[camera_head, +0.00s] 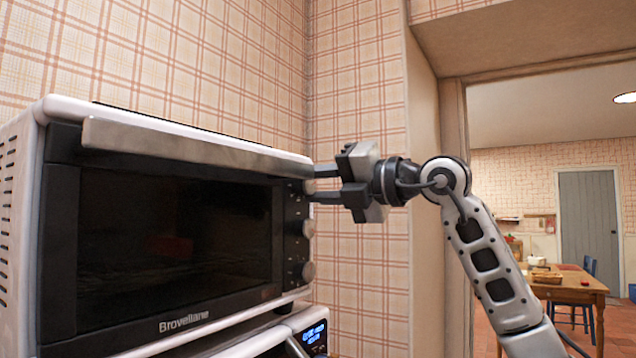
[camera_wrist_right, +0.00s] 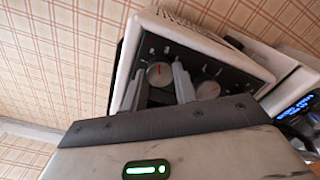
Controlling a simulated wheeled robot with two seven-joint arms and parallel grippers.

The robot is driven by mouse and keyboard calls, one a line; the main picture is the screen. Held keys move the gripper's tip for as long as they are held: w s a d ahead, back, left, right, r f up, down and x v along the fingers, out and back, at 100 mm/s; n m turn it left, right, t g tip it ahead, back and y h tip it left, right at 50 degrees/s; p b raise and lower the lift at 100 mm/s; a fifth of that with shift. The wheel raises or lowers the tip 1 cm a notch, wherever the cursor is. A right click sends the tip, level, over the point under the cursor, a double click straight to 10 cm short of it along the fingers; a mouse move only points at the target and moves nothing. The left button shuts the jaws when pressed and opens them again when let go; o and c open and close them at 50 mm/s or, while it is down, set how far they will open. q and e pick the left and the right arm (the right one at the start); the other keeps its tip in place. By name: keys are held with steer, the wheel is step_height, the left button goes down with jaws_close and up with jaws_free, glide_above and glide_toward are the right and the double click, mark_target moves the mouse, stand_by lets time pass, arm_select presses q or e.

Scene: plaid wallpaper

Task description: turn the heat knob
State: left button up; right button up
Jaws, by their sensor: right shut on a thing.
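A white and black toaster oven (camera_head: 180,235) with a dark glass door fills the left of the head view. Its right side of the front carries a column of round knobs. The top knob (camera_head: 309,186) sits between the fingers of my right gripper (camera_head: 314,184), which is shut on it. The middle knob (camera_head: 309,228) and bottom knob (camera_head: 309,271) are free. In the right wrist view the held top knob (camera_wrist_right: 160,74) shows a red pointer mark between the two fingers, and another knob (camera_wrist_right: 208,91) is beside them. My left gripper is not in view.
A second appliance with a blue lit display (camera_head: 313,334) is below the oven. A plaid wall (camera_head: 360,110) stands behind. At the right, a doorway opens on a room with a wooden table (camera_head: 565,288) and a blue chair (camera_head: 588,268).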

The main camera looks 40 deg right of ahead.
steer(key=m, duration=0.5)
steer(key=shift+m+p, duration=0.3)
steer(key=m, duration=0.5)
steer(key=shift+m, duration=0.3)
steer(key=m+p, duration=0.1)
steer(key=m, duration=0.4)
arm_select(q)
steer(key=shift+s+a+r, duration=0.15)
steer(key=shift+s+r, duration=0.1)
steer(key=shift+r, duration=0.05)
arm_select(e)
steer(key=m, duration=0.6)
steer(key=shift+r, duration=0.1)
steer(key=shift+m, duration=0.3)
steer(key=o, duration=0.7)
